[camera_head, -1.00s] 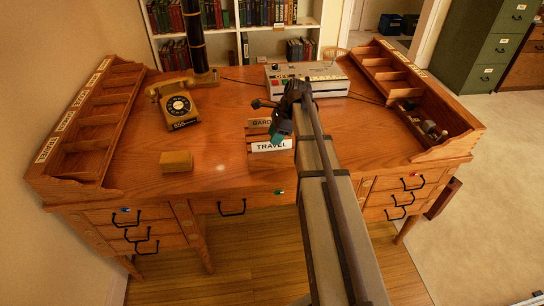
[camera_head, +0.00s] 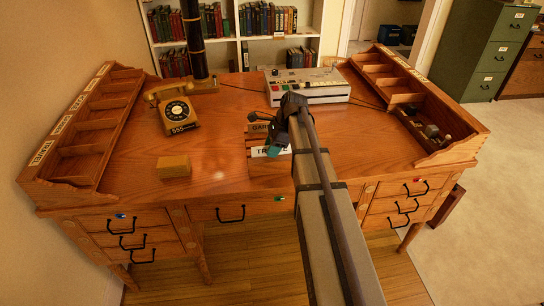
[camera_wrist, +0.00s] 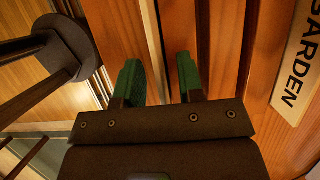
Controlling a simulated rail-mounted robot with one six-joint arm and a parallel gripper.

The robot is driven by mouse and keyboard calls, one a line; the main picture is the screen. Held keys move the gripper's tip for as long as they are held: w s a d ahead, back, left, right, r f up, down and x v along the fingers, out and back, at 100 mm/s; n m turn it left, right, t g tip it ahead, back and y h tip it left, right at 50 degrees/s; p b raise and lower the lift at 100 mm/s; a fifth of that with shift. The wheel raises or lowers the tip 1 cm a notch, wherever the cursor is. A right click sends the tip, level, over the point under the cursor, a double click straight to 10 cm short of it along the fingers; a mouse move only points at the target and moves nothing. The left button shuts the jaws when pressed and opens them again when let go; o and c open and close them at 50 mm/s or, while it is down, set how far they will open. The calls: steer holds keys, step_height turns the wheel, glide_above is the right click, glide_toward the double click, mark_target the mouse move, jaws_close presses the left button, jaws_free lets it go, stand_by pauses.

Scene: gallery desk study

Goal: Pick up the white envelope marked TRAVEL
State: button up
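The white TRAVEL piece (camera_head: 259,152) is at the front middle of the desk in the head view. My gripper (camera_head: 273,151) is over it and hides the middle of its lettering. In the wrist view my gripper (camera_wrist: 158,80) has its two green fingertips apart, with a gap between them. A thin upright edge shows in that gap; I cannot tell whether it is the envelope. No TRAVEL lettering shows there. Contact cannot be told.
A wooden block (camera_head: 174,167) and telephone (camera_head: 179,113) are left. A grey machine (camera_head: 310,88) stands behind. Open desk (camera_head: 225,140) lies between.

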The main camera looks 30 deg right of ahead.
jaws_close()
stand_by(0.4)
step_height(320, 180, up, 10)
steer(key=p, duration=1)
steer(key=shift+r, duration=0.25)
